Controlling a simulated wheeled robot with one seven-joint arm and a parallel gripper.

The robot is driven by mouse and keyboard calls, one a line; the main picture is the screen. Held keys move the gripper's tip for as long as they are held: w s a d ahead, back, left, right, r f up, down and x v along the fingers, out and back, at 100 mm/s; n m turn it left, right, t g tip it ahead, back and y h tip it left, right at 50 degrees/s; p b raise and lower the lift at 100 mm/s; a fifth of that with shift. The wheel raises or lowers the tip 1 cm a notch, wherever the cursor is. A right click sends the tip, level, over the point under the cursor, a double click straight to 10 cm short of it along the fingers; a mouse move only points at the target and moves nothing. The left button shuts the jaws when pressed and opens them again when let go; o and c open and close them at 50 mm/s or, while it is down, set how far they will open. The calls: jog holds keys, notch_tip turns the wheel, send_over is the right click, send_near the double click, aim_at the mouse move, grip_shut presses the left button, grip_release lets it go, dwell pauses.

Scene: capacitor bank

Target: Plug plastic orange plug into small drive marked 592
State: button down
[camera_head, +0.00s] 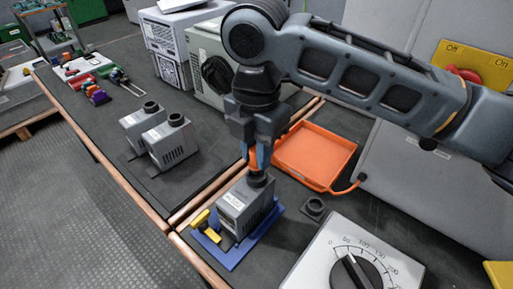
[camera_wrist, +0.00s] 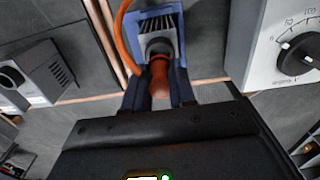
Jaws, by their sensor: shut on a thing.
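My gripper (camera_head: 258,158) is shut on the orange plug (camera_wrist: 158,75), pointing down. The plug sits at the top of a small grey drive (camera_head: 243,207), over or in its round dark socket; I cannot tell how deep it is. The drive carries a white label, too small to read, and stands on a blue tray (camera_head: 231,259) with a yellow part (camera_head: 204,220) at its left side. In the wrist view the plug is between the two fingers (camera_wrist: 158,92), with the drive (camera_wrist: 160,35) just beyond it.
Two similar grey drives (camera_head: 168,143) stand further back on the bench. An orange tray (camera_head: 316,156) with an orange cable lies behind the blue tray. A small dark socket piece (camera_head: 314,207) and a large dial box (camera_head: 352,262) are at the right. The bench edge is close at the left.

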jog(key=shift+f+b, duration=0.6)
jog(key=shift+f, duration=0.7)
jog(key=c, duration=0.8)
grip_release()
jog(key=shift+c, duration=0.2)
notch_tip(320, 180, up, 8)
jog(key=shift+f, duration=0.1)
